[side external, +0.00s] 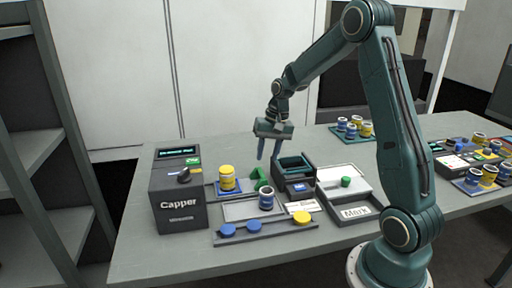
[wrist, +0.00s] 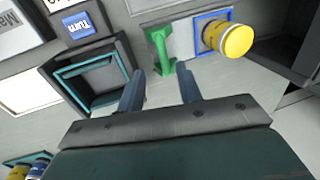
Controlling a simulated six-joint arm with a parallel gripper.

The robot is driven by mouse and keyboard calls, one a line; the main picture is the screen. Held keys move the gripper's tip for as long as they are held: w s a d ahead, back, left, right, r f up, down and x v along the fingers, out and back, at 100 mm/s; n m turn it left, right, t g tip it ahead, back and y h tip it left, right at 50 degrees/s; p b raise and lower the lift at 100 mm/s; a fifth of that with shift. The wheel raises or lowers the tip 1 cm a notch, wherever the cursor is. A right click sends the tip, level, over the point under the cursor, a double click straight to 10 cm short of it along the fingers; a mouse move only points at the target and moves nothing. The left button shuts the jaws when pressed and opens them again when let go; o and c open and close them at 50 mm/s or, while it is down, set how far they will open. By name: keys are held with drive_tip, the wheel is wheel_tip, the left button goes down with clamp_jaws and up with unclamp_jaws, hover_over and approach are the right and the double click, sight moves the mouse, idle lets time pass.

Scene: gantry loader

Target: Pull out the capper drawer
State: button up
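The capper (side external: 180,205) is a dark box at the left end of the table, with a green-lit screen and a black knob. A light grey drawer plate (wrist: 183,45) sticks out from its side, bearing a blue square with a yellow-lidded jar (side external: 227,178). The jar also shows in the wrist view (wrist: 232,40). A green handle (side external: 260,178) stands at the plate's outer end, also seen in the wrist view (wrist: 160,50). My gripper (side external: 269,157) is open and empty above and behind the handle, its fingers pointing down; the handle appears beyond the fingertips, apart from them.
A dark box with a teal-rimmed opening (side external: 294,165) stands right of the handle. In front are a blue-and-white jar (side external: 266,198) and a rail with blue and yellow lids (side external: 265,230). A tray marked Main (side external: 356,210) and several jars stand further right.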

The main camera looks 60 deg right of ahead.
wheel_tip(320, 180, up, 8)
drive_tip(key=s+d, duration=0.1)
drive_tip(key=shift+s+r, duration=0.15)
drive_tip(key=shift+r, duration=0.1)
idle(0.4)
drive_tip(key=s+a+r+n+t+h, duration=0.1)
drive_tip(key=s+a+r+n, duration=0.45)
drive_tip(key=a, duration=0.75)
drive_tip(key=s+a+n+t, duration=0.1)
drive_tip(key=s+a, duration=0.2)
drive_tip(key=s, duration=0.4)
drive_tip(key=s+a+r+n+t, duration=0.1)
drive_tip(key=s+a, duration=0.3)
drive_tip(key=s, duration=0.4)
drive_tip(key=shift+s+a+n+t+h, duration=0.25)
drive_tip(key=shift+n+t, duration=0.25)
drive_tip(key=shift+n, duration=0.25)
